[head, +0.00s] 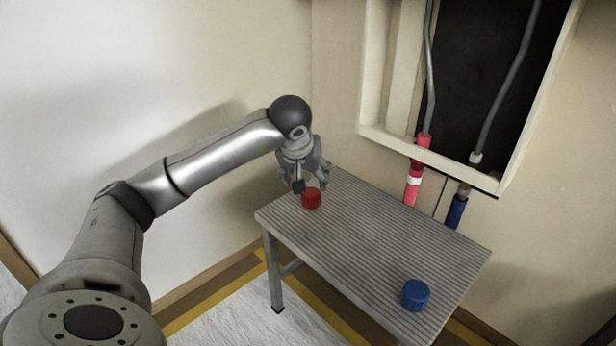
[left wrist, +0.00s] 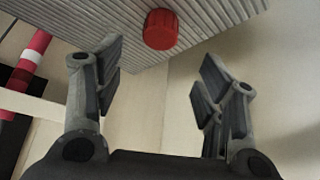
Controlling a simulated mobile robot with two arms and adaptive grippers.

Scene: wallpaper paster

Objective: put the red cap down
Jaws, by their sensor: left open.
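The red cap (head: 311,199) stands on the ribbed grey table (head: 375,235), near its far left end. In the left wrist view the red cap (left wrist: 161,29) is beyond the fingertips, near the table's edge, with nothing touching it that I can see. My left gripper (head: 311,187) is just above and behind the cap in the head view. In the left wrist view my left gripper (left wrist: 160,75) has its fingers spread wide with nothing between them. My right gripper is not in view.
A blue cap (head: 415,294) stands at the table's near right corner. A red pipe (head: 414,178) and a blue pipe (head: 456,210) come down behind the table from a framed wall opening (head: 490,70). The middle of the table is clear. Walls stand close behind.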

